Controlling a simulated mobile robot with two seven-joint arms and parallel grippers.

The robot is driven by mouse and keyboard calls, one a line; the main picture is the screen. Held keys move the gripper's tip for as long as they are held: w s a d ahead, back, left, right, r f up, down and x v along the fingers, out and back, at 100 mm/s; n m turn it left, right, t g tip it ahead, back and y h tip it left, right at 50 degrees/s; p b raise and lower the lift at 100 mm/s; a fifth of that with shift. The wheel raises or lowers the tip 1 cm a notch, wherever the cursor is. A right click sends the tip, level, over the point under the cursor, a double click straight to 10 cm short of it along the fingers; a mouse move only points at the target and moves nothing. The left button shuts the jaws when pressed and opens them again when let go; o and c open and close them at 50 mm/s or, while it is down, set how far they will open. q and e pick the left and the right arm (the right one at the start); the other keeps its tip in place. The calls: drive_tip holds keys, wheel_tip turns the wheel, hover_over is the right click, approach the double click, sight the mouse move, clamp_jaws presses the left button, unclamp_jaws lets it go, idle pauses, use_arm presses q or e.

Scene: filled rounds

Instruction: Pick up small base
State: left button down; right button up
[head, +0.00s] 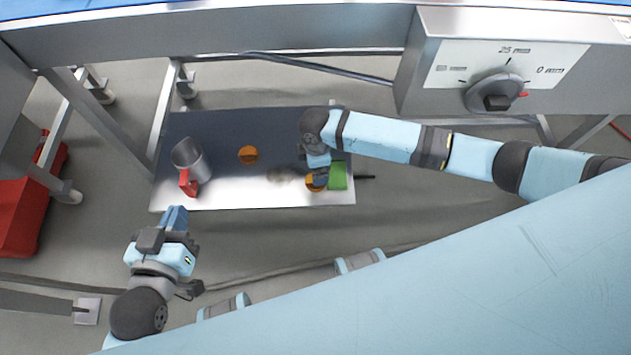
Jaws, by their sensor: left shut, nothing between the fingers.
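Two small orange-brown rounds lie on the dark metal tray (225,125); I cannot tell which of them, if either, is the small base. One round (248,154) lies clear near the tray's middle. The other round (314,187) is partly hidden by my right gripper (317,178), which is over it at the tray's right end. Whether the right fingers are open or touch the round does not show. My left gripper (175,217) is shut and empty, in front of the tray's lower left edge and apart from the rounds.
A metal cup with a red handle (188,158) stands at the tray's left. A green block (338,176) with a dark handle lies at the right end. A steel panel with a dial (497,92) is at upper right. A red box (22,215) is far left.

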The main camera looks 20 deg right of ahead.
drive_tip(key=b, duration=0.1)
hover_over(309, 184)
drive_tip(key=d, duration=0.2)
drive_tip(key=f, duration=0.4)
drive_tip(key=shift+w+d, duration=0.15)
drive_tip(key=shift+w, duration=0.25)
wheel_tip(309, 184, down, 4)
drive_tip(key=shift+f+b, duration=0.25)
drive_tip(key=shift+b, duration=1)
drive_tip(key=shift+f, duration=0.2)
use_arm(q)
wheel_tip(309, 184, up, 7)
drive_tip(key=d+t+h, duration=0.2)
drive_tip(key=t+h, duration=0.1)
drive_tip(key=shift+w+d+t, duration=0.3)
drive_tip(key=shift+w+d, duration=0.05)
use_arm(e)
drive_tip(key=shift+s, duration=0.1)
drive_tip(key=shift+c, duration=0.4)
drive_tip(key=c, duration=0.7)
